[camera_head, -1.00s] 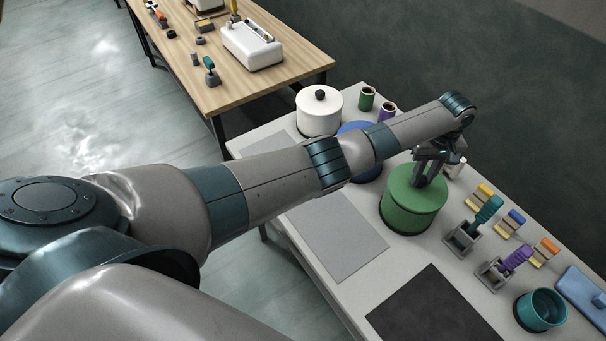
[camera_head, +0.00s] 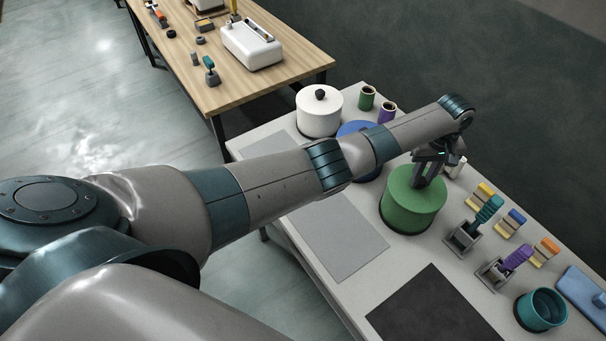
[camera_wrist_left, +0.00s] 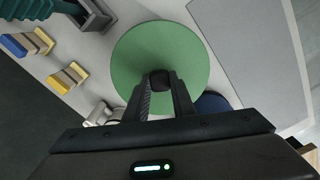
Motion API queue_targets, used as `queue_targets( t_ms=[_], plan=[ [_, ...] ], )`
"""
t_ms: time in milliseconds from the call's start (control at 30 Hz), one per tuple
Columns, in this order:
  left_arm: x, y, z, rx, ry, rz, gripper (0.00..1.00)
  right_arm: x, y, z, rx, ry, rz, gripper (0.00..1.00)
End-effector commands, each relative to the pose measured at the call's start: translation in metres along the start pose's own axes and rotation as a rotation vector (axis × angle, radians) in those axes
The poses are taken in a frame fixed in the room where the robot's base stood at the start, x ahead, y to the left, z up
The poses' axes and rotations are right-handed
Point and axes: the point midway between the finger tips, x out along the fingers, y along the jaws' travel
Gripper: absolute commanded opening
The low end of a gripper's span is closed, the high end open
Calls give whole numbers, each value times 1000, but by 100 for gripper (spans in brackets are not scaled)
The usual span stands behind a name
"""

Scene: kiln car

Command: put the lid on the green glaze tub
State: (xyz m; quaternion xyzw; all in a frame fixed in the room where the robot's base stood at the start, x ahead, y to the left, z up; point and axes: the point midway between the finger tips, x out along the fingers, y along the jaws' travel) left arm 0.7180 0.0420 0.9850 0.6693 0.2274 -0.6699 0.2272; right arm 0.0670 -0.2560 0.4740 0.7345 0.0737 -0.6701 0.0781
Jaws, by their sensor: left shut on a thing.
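The green glaze tub (camera_head: 410,212) stands on the light table with a green lid on its top; the lid's disc fills the middle of the left wrist view (camera_wrist_left: 160,50). The lid looks seated on the tub and level, though a small gap cannot be ruled out. My left gripper (camera_head: 422,182) is above the lid, fingers pointing down, shut on its dark knob (camera_wrist_left: 161,80). The fingertips stand on both sides of the knob in the left wrist view. My right gripper is not in view.
A white lidded tub (camera_head: 320,112) and a blue tub (camera_head: 358,130) stand behind, the blue one partly under my arm. Brushes in holders (camera_head: 465,238), colored blocks (camera_head: 510,224) and a teal cup (camera_head: 540,310) stand to the right. A grey mat (camera_head: 335,235) and dark mat (camera_head: 430,310) lie in front.

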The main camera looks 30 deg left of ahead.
Motion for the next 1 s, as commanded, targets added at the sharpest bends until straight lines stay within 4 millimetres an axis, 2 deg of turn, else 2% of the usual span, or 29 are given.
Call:
queue_targets(
  t_ms=[433,467,533,567,1000],
  plan=[
    [4,0,0,0,0,1,0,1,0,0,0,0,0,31],
    [4,0,0,0,0,1,25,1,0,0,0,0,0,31],
    [4,0,0,0,0,1,42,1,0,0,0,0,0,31],
    [4,0,0,0,0,1,45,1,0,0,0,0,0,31],
    [4,0,0,0,0,0,45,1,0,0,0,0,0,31]
  ],
)
